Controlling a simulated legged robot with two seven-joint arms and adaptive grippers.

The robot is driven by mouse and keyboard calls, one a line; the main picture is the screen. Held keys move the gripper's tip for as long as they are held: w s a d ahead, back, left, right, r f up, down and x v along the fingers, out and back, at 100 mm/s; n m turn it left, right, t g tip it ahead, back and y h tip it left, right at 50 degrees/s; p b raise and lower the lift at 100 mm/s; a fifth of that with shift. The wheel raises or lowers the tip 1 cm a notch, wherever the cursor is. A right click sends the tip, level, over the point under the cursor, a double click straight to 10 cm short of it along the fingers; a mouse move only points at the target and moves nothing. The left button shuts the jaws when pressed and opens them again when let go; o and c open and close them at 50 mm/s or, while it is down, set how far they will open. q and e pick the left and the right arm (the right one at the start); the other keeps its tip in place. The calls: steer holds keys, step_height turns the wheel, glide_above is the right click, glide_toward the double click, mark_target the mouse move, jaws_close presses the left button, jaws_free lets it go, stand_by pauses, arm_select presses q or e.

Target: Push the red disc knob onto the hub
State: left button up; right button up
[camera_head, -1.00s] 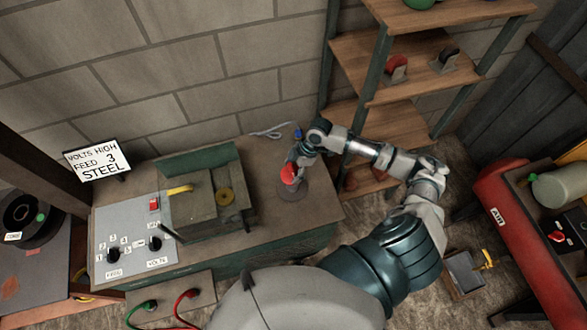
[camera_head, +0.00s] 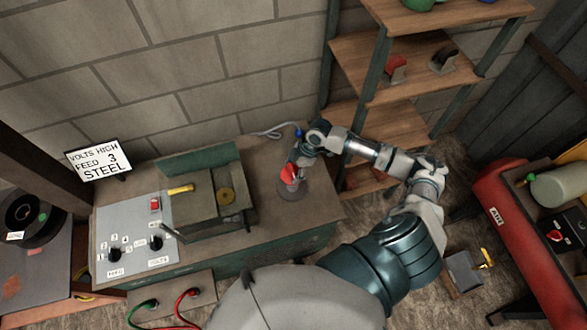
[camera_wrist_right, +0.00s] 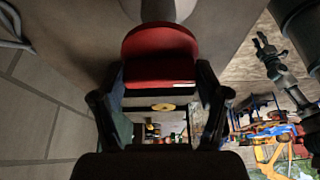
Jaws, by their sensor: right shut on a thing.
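The red disc knob (camera_head: 289,173) is at the right end of the workbench in the head view, above a grey round base with a short upright post, the hub (camera_head: 291,190). My right gripper (camera_head: 297,165) is shut on the knob. In the wrist view the red knob (camera_wrist_right: 160,55) lies between the two dark fingers of my right gripper (camera_wrist_right: 160,82), with the grey post (camera_wrist_right: 160,10) just beyond it. Whether the knob is seated on the post or only touches it, I cannot tell.
Wooden shelves (camera_head: 440,14) rise at back right. A red cylinder (camera_head: 515,235) is at far right.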

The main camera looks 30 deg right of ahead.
steer(key=shift+f, duration=0.4)
steer(key=o, duration=1.2)
steer(key=shift+r, duration=0.15)
steer(key=v, duration=1.1)
steer(key=shift+d+r, duration=0.3)
steer(key=shift+s+f, duration=0.1)
steer(key=shift+s, duration=0.05)
